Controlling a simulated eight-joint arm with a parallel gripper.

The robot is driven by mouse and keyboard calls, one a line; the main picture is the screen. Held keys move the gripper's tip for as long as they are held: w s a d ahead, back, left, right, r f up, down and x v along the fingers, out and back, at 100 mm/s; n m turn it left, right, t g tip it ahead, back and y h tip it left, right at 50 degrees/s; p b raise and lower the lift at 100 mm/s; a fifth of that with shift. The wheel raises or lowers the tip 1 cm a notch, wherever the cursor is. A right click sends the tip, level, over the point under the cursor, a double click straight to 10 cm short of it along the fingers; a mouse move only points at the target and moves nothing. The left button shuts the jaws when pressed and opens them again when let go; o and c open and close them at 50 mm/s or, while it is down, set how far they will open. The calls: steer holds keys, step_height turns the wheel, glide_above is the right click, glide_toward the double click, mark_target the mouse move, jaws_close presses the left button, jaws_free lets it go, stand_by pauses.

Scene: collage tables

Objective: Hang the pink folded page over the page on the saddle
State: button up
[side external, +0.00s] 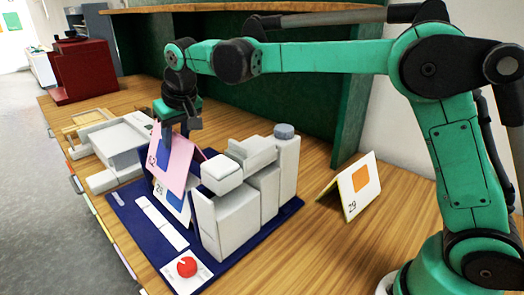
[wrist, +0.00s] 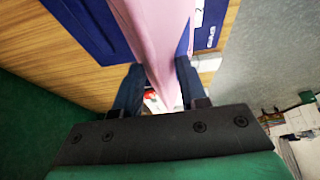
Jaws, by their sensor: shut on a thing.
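The pink folded page (side external: 171,163) is in my gripper (side external: 182,127), tilted, above the blue base of the machine. In the wrist view the pink page (wrist: 152,35) runs between the two fingers of my gripper (wrist: 158,88), which are shut on its fold. A white page with a blue patch (side external: 172,204) shows just below the pink page, at the saddle. The pink page covers its upper part, and the saddle itself is mostly hidden. I cannot tell whether the two pages touch.
The grey-white machine block (side external: 236,213) stands right beside the pages on the blue base (side external: 129,213). A red knob (side external: 187,266) is at the front. Another folded page with an orange square (side external: 352,185) stands on the wooden table at right. Pale trays (side external: 115,140) lie at left.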

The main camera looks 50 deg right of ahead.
mark_target(183, 153)
steer(key=shift+f, duration=3.4)
steer(key=o, duration=0.9)
steer(key=shift+o, duration=0.2)
steer(key=shift+v, duration=3.05)
